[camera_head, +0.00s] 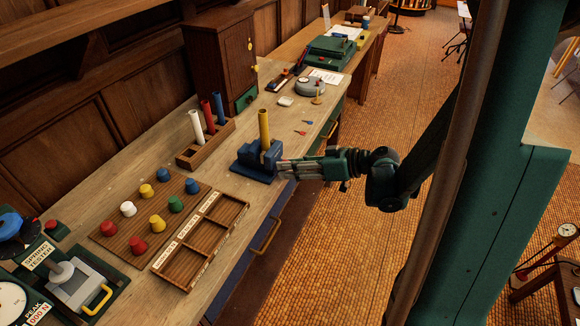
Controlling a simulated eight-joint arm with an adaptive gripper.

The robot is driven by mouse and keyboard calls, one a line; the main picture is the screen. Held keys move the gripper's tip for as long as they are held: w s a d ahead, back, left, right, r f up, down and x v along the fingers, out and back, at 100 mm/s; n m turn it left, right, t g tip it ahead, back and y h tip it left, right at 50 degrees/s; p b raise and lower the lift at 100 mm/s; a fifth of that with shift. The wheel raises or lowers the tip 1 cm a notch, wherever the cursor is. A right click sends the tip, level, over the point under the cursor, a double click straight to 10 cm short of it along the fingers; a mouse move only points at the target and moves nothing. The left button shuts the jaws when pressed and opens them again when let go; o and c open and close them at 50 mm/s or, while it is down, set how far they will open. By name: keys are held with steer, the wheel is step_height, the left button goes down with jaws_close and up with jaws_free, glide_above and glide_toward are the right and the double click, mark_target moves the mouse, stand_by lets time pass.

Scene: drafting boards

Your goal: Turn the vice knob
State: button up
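A blue vice (248,157) stands near the front edge of the wooden bench, on a dark blue base. A yellow tube (264,128) stands upright in it. My gripper (284,169) reaches in from the right, level with the vice, its fingertips at the vice's right side. The vice knob cannot be made out; the fingers cover that side. Whether the fingers touch or grip anything there is too small to tell.
A wooden rack (189,154) with white, red and blue tubes stands behind the vice. A board (110,237) of several coloured knobs and a three-part tray (206,257) lie nearer the camera. Two small keys (302,132) lie beyond the vice. The aisle at right is open.

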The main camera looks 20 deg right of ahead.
stand_by(0.4)
steer(key=m+g+y+b, duration=0.1)
steer(key=m+y+b, duration=0.1)
steer(key=m, duration=0.2)
steer(key=m+g+y+b, duration=0.1)
steer(key=m+y+b, duration=0.1)
steer(key=m, duration=0.2)
steer(key=shift+w+d+f, duration=0.2)
stand_by(0.4)
stand_by(0.4)
steer(key=o, duration=0.9)
steer(key=shift+d, duration=0.1)
steer(key=v, duration=0.7)
steer(key=shift+s+d, duration=0.25)
steer(key=shift+d, duration=0.1)
